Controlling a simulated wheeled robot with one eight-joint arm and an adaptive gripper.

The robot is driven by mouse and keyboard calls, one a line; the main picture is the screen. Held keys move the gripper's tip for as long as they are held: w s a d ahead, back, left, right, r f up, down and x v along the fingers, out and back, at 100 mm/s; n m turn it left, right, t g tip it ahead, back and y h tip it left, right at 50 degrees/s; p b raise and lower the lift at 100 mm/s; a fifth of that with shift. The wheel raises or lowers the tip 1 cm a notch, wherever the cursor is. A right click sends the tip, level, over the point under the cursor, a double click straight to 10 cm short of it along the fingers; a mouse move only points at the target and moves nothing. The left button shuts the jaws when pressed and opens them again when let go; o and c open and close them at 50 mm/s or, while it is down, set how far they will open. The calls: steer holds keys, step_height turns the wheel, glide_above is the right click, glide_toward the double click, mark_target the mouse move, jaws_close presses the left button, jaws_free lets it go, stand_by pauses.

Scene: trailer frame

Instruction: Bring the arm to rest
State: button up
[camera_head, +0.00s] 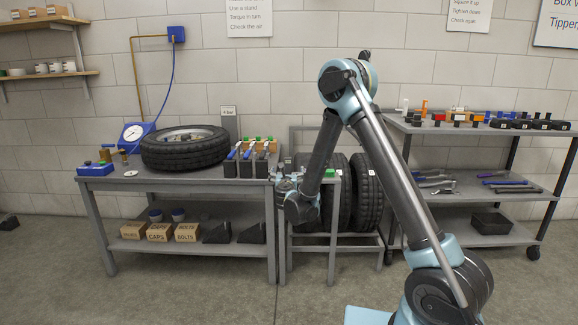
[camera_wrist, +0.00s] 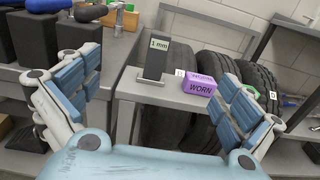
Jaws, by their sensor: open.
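My gripper (camera_wrist: 160,75) is open and empty in the wrist view, its blue-padded fingers spread wide on the left and right. Between and beyond the fingers is a small grey stand (camera_wrist: 185,97). On it are a dark block marked "1 mm" (camera_wrist: 154,62) and a purple block marked "WORN" (camera_wrist: 200,83); neither is gripped. In the head view my arm rises from the lower right, bends at the top and reaches down to the small stand beside the workbench. There the gripper (camera_head: 284,178) is small and partly hidden by my wrist.
A workbench (camera_head: 215,184) stands left, bearing a tyre (camera_head: 184,148), a gauge (camera_head: 133,132) and several blue-handled tools. Upright tyres (camera_head: 367,192) stand behind my arm. A shelf trolley (camera_head: 510,190) with tools is at right. The floor in front is clear.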

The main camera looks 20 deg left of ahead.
steer(key=v, duration=0.7)
steer(key=w+d+r+m+g+h, duration=0.1)
steer(key=w+d+r+m+h, duration=0.15)
steer(key=d+m, duration=0.45)
steer(key=w+d+r+m+g+h, duration=0.1)
steer(key=d+r+m+h, duration=0.2)
steer(key=d, duration=0.9)
steer(key=s+d+m+g+h, duration=0.1)
steer(key=s+d+m+g, duration=0.15)
steer(key=d, duration=0.35)
steer(key=s+d+r+m+g+h, duration=0.1)
steer(key=s+d+m, duration=0.1)
steer(key=d+m, duration=0.35)
steer(key=s+d+m+g+h, duration=0.1)
steer(key=s+d+m+g, duration=0.15)
steer(key=d, duration=0.45)
steer(key=s+d+f+m+g, duration=0.25)
steer(key=s+d+m, duration=0.55)
steer(key=s+d, duration=0.45)
steer(key=s+f+m+g+y, duration=0.2)
steer(key=s+m, duration=0.3)
steer(key=s, duration=0.5)
steer(key=s+f+m+g+y, duration=0.2)
steer(key=s+m, duration=0.3)
steer(key=s, duration=0.5)
steer(key=shift+s+a+f+g, duration=0.15)
steer(key=shift+a+f+g, duration=0.2)
steer(key=shift+f, duration=0.55)
